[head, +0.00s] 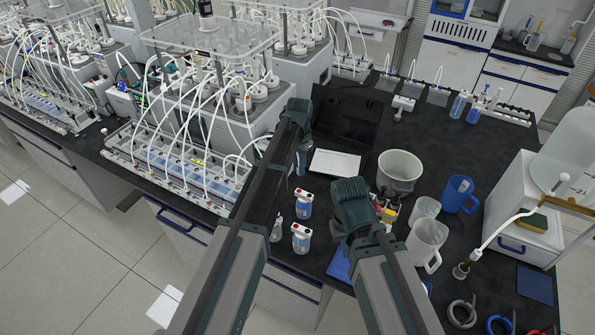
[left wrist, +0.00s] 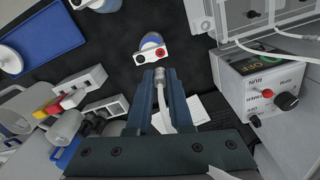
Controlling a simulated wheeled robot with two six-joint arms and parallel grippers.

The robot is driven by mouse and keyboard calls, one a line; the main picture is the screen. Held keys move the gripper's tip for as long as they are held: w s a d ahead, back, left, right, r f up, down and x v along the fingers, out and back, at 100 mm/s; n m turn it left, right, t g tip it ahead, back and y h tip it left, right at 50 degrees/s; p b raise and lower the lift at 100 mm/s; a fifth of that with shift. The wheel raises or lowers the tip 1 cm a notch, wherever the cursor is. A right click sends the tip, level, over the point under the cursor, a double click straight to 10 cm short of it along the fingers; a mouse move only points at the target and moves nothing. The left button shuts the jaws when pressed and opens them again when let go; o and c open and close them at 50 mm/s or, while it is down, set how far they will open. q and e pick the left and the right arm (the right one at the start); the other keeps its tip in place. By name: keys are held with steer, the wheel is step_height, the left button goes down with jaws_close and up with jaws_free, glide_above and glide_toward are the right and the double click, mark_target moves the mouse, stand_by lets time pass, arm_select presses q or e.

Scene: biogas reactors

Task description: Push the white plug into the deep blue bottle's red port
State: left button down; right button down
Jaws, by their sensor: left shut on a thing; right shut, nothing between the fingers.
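My left gripper (left wrist: 160,80) is shut on the white plug (left wrist: 160,73), a small pale cylinder at its fingertips with a white hose running back between the fingers. Just beyond the tip in the left wrist view stands the deep blue bottle (left wrist: 152,40), with a white cap and a red port (left wrist: 160,52). The plug points at that port; contact cannot be told. In the head view this bottle seems to be the farther one (head: 303,206), and the left fingers are mostly hidden by my arm. My right gripper (head: 352,210) is shut and empty, right of the bottles.
A second bottle with a white cap and red port (head: 300,240) stands nearer me. A control box with a red button (left wrist: 268,92) is at the right of the wrist view. A white bucket (head: 399,170), clear jugs (head: 428,242) and a blue mug (head: 458,194) crowd the right side.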

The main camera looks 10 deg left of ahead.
stand_by(0.4)
arm_select(q)
steer(key=shift+f+b, duration=3.65)
steer(key=shift+f, duration=0.05)
steer(key=shift+f+b, duration=1.05)
steer(key=shift+b, duration=0.05)
stand_by(0.4)
steer(key=c, duration=0.7)
jaws_free()
steer(key=shift+c, duration=0.2)
steer(key=shift+r, duration=0.1)
step_height(320, 180, up, 14)
steer(key=p, duration=1.4)
